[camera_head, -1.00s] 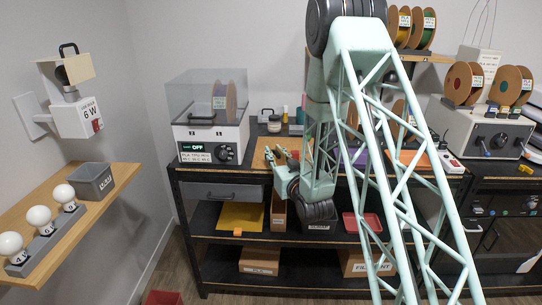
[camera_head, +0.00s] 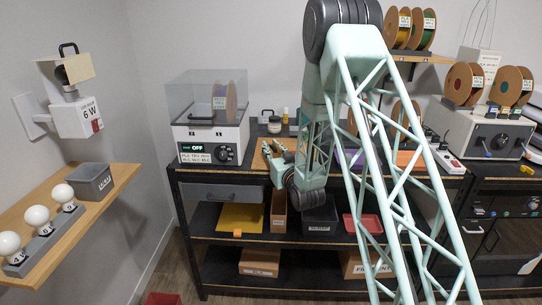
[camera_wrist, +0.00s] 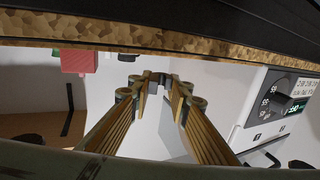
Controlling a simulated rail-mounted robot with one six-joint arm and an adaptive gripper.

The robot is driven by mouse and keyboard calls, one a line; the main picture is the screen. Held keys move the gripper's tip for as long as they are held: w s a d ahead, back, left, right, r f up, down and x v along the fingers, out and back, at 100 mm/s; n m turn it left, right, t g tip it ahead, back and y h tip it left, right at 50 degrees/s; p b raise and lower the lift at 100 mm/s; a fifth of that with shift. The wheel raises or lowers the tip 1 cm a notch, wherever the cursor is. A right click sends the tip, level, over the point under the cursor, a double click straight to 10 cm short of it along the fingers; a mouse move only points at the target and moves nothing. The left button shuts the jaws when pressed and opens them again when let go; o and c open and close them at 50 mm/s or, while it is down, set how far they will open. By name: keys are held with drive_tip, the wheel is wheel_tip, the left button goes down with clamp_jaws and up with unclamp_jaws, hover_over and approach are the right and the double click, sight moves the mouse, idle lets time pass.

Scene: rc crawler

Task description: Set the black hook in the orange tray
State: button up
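My gripper (camera_head: 272,151) is over the bench, right of the white machine, with its fingers pointing left. In the wrist view the two tan fingers (camera_wrist: 161,88) stand apart with a gap between them, so it looks open. A small dark grey shape shows between the tips there; I cannot tell what it is. An orange flat tray-like surface (camera_head: 258,161) lies on the bench by my gripper, partly hidden by it. Another orange surface (camera_head: 405,158) lies farther right behind my arm. I cannot make out the black hook in either view.
The white machine with a clear cover (camera_head: 208,140) stands close left of my gripper; its dial panel (camera_wrist: 285,95) shows in the wrist view. Below are a yellow tray (camera_head: 240,217), a dark bin (camera_head: 320,220) and a red tray (camera_head: 362,223). Spools stand at right.

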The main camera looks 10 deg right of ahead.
drive_tip(key=shift+f+b, duration=0.5)
drive_tip(key=shift+f, duration=1.3)
drive_tip(key=shift+f, duration=0.1)
drive_tip(key=o, duration=0.6)
drive_tip(key=shift+o, duration=0.2)
drive_tip(key=shift+s, duration=0.1)
drive_tip(key=s+d+p, duration=0.1)
drive_tip(key=s, duration=1)
drive_tip(key=shift+s+d+p, duration=0.35)
drive_tip(key=shift+s+p, duration=0.05)
drive_tip(key=shift+r, duration=0.35)
